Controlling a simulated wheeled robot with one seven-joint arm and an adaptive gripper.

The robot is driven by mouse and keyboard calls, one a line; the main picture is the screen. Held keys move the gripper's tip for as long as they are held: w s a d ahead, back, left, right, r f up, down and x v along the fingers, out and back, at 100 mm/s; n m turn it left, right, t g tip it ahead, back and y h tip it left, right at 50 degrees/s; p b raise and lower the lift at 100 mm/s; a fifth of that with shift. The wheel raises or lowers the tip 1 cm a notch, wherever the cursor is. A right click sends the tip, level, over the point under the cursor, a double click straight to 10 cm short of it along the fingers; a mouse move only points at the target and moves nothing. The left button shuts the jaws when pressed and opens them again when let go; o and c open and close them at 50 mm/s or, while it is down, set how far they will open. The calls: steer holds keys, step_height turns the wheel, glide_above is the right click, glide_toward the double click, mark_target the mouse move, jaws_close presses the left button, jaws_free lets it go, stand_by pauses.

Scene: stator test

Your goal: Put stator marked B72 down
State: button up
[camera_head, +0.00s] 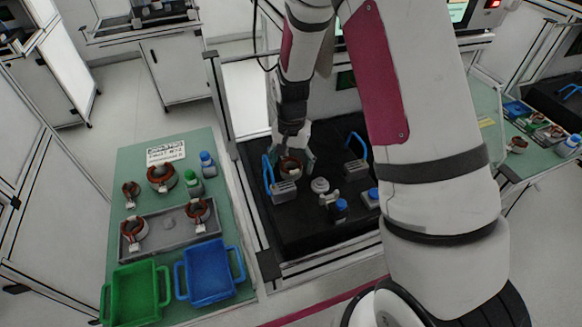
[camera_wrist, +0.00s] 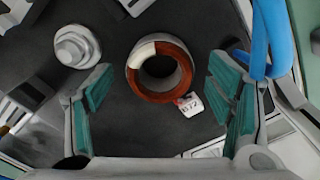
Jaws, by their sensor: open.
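The stator marked B72 (camera_wrist: 160,70) is a copper-wound ring with a white section and a small white tag reading B72. It sits on the black work surface (camera_wrist: 120,110), and in the head view (camera_head: 290,167) it lies below my gripper, partly hidden. My gripper (camera_wrist: 165,100) is open, with its teal-padded fingers on either side of the stator and apart from it. In the head view my gripper (camera_head: 294,145) is over the black table's left part.
A blue-handled fixture (camera_head: 280,182) stands close beside the stator; its blue handle (camera_wrist: 268,40) is near the right finger. A round grey part (camera_wrist: 77,46) lies left. The green table (camera_head: 125,245) at left holds other stators, a grey tray and green and blue bins.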

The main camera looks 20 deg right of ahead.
steer(key=shift+f, duration=0.35)
steer(key=c, duration=1.7)
step_height(320, 180, up, 10)
steer(key=b, duration=0.1)
steer(key=w+f+n, duration=0.6)
steer(key=n, duration=0.1)
steer(key=shift+w+a, duration=0.1)
steer(key=shift+w, duration=0.3)
